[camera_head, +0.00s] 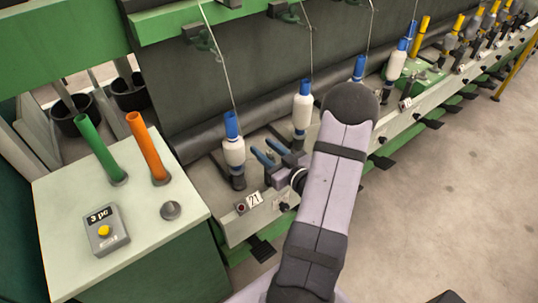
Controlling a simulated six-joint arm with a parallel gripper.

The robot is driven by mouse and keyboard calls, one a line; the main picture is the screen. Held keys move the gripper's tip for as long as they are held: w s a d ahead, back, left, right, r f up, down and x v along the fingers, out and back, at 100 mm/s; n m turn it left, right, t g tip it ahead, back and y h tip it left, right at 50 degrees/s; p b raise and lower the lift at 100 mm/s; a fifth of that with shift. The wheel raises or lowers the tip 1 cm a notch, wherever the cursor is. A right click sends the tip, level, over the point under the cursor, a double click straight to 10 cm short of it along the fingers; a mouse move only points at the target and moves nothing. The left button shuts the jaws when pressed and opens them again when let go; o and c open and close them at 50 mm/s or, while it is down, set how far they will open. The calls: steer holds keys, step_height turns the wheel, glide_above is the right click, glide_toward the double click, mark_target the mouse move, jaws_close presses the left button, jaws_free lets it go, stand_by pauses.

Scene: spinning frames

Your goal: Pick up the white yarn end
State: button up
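My gripper (260,146) has two blue fingers, which stand apart with nothing visible between them. It points left, just right of the nearest white bobbin (234,152) and left of a second white bobbin (302,116). A thin white yarn (218,55) runs down from above to the nearest bobbin's top. Another white yarn (311,45) runs down to the second bobbin. I cannot make out a loose yarn end. My arm hides part of the row behind it.
A pale-topped table (60,215) at left bears a green tube (98,145), an orange tube (147,147), a grey box with a yellow button (106,231) and a small metal disc (170,211). More bobbins continue back right. The floor (460,170) at right is clear.

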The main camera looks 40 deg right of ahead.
steer(key=shift+w+f, duration=0.2)
steer(key=shift+w, duration=0.75)
steer(key=c, duration=0.8)
steer(key=shift+r, duration=0.2)
step_height(320, 180, up, 10)
steer(key=p, duration=0.1)
steer(key=shift+f, duration=0.15)
steer(key=shift+r+p, duration=0.2)
steer(key=shift+p, duration=0.15)
steer(key=shift+r+p, duration=2.1)
steer(key=shift+r, duration=0.2)
